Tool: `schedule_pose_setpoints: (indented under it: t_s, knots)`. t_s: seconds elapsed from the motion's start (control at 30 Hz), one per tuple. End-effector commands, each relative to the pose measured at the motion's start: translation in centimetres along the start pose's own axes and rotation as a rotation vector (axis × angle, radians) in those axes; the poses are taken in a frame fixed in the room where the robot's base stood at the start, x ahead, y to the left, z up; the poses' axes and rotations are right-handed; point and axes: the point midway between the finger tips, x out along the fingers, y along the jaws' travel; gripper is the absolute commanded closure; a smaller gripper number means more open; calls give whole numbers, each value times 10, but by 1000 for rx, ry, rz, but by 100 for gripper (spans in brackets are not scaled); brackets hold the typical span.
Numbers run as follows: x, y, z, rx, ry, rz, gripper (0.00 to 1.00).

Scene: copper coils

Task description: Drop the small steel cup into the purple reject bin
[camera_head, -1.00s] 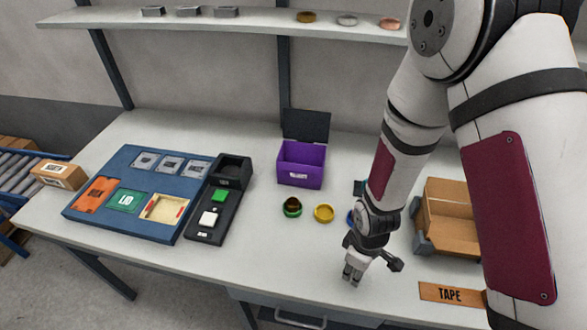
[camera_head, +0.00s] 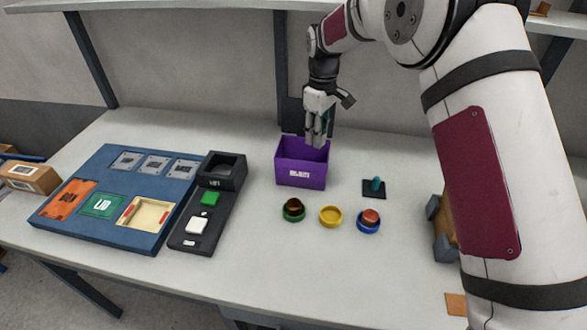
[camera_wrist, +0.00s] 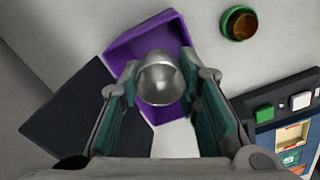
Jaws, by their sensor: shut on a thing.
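The small steel cup (camera_wrist: 160,78) is held between the fingers of my gripper (camera_wrist: 160,88) in the wrist view. It looks shiny and round, and the fingers are shut on it. In the head view my gripper (camera_head: 316,138) is over the back right part of the bin, pointing down, and the cup is hidden by the fingers. In the wrist view the bin (camera_wrist: 124,44) lies beyond the cup, which overlaps its interior.
In front of the bin are a green ring (camera_head: 293,210) with a dark cup, a yellow ring (camera_head: 331,216) and a blue ring (camera_head: 368,224) with a copper piece. A teal peg stand (camera_head: 375,188) is at right. A blue tray (camera_head: 100,228) lies left. A shelf crosses above.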

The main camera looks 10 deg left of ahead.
Motion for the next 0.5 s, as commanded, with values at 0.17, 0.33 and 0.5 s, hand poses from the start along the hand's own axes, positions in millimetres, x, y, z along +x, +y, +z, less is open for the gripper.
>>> schedule_pose_setpoints:
  t_s: [0.17,0.33,0.5]
  knots:
    - [-12,6,-18,-58,2,-2,91]
    - [-8,5,-20,-69,0,-4,91]
    - [11,4,-19,-69,-2,-5,91]
